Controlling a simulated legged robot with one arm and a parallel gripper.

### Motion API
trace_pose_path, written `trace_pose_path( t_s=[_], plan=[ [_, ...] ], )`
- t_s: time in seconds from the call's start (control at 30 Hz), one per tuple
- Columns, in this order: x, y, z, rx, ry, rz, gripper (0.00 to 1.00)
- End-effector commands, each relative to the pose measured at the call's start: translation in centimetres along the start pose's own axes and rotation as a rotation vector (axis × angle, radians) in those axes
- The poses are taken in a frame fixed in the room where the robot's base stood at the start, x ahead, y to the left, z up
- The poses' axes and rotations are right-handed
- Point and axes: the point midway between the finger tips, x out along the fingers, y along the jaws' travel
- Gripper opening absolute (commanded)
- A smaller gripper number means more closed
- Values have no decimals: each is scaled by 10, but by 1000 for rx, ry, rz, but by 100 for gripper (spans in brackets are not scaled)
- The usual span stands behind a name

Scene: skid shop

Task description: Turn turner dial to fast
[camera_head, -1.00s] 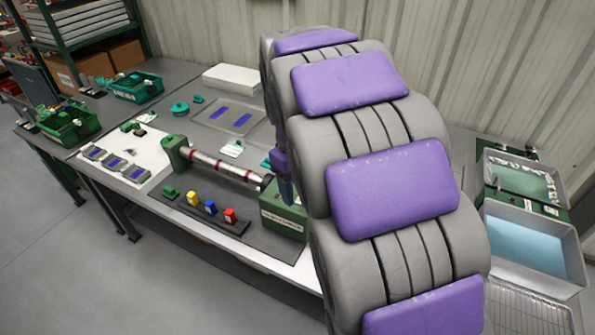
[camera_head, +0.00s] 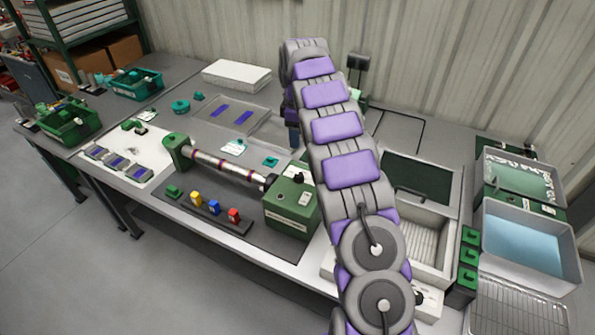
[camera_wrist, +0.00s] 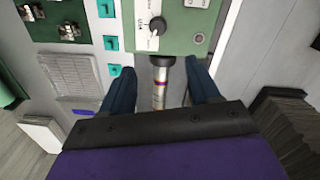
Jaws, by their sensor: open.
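The turner is a green box (camera_head: 290,210) with a striped roller (camera_head: 222,165) running left from it, on a dark mat on the bench. Its black dial (camera_head: 298,178) sits on the box's top. In the wrist view the dial (camera_wrist: 157,25) is a black knob on a white plate with small lettering, too small to read surely. My gripper (camera_wrist: 160,76) is open and empty, fingers either side of the roller's line in that view, apart from the dial. In the head view my gripper (camera_head: 293,135) shows only partly, behind the turner.
Yellow, blue and red pieces (camera_head: 212,207) stand in front of the roller. A clear tray (camera_head: 232,115) with purple strips lies behind it. An open box (camera_head: 430,240) and a blue-filled bin (camera_head: 525,245) stand right of my arm.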

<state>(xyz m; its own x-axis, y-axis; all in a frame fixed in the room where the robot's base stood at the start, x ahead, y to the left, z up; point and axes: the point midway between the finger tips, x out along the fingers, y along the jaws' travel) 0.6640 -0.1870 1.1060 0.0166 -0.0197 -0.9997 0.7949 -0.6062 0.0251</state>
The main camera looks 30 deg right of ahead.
Motion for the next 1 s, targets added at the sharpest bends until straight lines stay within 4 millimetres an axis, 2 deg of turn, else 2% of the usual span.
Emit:
trace_pose_path(
  t_s=[0.23,0.8,1.0],
  plan=[
    [25,3,2,-7,3,-2,61],
    [137,2,2,-4,1,-4,61],
    [164,3,1,-5,2,-1,61]
  ],
)
